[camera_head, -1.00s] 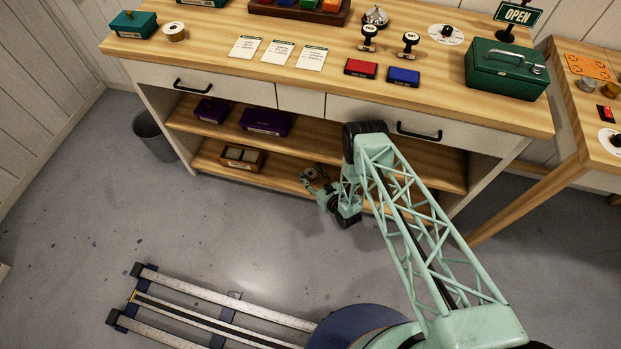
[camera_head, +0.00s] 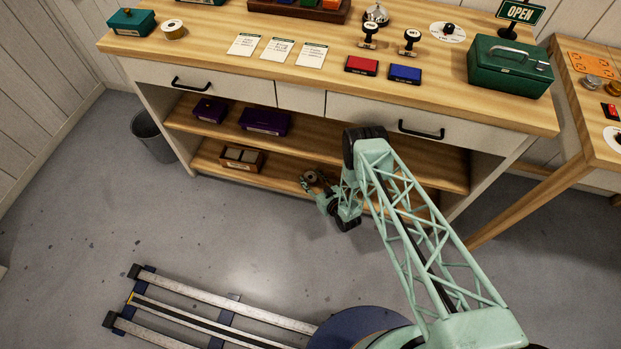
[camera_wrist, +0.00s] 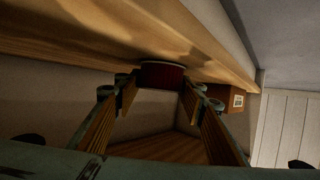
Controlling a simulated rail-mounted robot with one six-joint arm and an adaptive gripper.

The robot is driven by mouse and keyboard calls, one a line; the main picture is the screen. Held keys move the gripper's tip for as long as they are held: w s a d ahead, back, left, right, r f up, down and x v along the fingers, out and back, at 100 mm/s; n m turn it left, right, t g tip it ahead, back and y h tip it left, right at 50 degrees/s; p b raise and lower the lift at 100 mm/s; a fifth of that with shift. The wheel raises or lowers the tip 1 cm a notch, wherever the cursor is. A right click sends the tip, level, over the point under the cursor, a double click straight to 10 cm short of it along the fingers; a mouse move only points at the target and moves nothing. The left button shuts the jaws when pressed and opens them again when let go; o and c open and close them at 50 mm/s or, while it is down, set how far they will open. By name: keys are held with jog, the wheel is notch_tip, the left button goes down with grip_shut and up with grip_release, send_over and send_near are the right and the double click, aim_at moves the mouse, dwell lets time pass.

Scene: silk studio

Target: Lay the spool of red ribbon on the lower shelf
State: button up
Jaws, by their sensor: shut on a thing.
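The spool of red ribbon (camera_wrist: 162,75) shows dark red between my fingertips in the wrist view, which looks upside down. My gripper (camera_wrist: 160,88) is shut on it. The spool is at the lower shelf (camera_wrist: 205,45), very close to its surface or touching it; I cannot tell which. In the head view my gripper (camera_head: 318,187) is at the front of the lower shelf (camera_head: 280,176), right of a wooden box. The spool (camera_head: 310,177) shows there only as a small round shape, partly hidden by my gripper.
The wooden box (camera_head: 242,157) stands on the lower shelf and also shows in the wrist view (camera_wrist: 222,98). Purple boxes (camera_head: 265,121) sit on the shelf (camera_head: 330,150) above, close over my gripper. Clear shelf lies between the wooden box and my gripper.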

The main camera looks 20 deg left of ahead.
jog(key=shift+f, duration=0.1)
jog(key=o, duration=0.9)
